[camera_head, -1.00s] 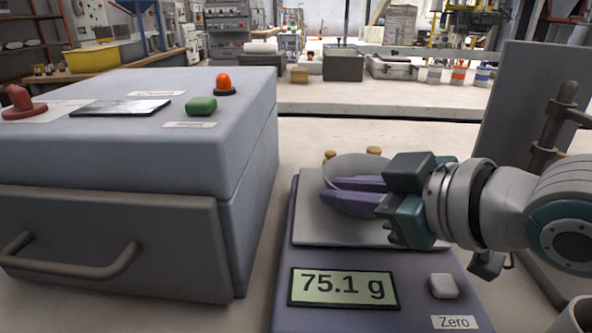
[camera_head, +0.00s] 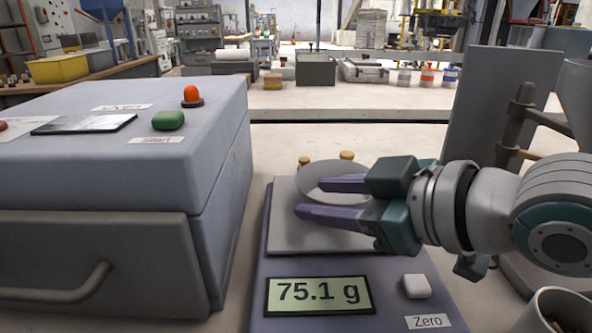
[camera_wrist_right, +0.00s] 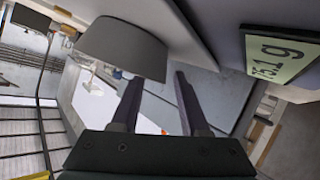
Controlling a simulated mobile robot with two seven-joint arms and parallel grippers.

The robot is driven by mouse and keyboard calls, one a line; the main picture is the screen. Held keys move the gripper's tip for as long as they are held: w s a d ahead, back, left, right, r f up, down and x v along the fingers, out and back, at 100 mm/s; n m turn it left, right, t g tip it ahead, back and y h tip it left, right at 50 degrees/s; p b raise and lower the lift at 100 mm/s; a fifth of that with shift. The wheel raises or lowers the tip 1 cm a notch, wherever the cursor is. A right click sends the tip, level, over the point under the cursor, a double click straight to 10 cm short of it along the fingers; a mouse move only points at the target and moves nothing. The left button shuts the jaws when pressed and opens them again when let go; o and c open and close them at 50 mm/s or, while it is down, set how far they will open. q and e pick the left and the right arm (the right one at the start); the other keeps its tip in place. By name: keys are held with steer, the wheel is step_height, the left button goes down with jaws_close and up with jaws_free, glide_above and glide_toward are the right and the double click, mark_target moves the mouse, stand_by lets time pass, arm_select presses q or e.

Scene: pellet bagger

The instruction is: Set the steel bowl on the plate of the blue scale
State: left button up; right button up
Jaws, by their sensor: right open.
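The steel bowl (camera_head: 338,172) rests on the grey plate (camera_head: 285,235) of the blue scale (camera_head: 262,265), towards the plate's back. The scale's display (camera_head: 320,291) reads 75.1 g. My right gripper (camera_head: 310,197) reaches in from the right over the plate. Its two purple fingers are spread, and they cover the bowl's front part. I cannot tell whether a finger touches the bowl. My left gripper is not in view.
A large grey machine box (camera_head: 95,180) with a green button (camera_head: 168,120) and an orange lamp (camera_head: 192,94) stands close left of the scale. A grey upright panel (camera_head: 490,110) stands at the right. A cup (camera_head: 552,312) is at the bottom right.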

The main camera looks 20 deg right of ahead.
steer(key=p+v, duration=0.2)
steer(key=v, duration=0.8)
steer(key=shift+s+r, duration=0.2)
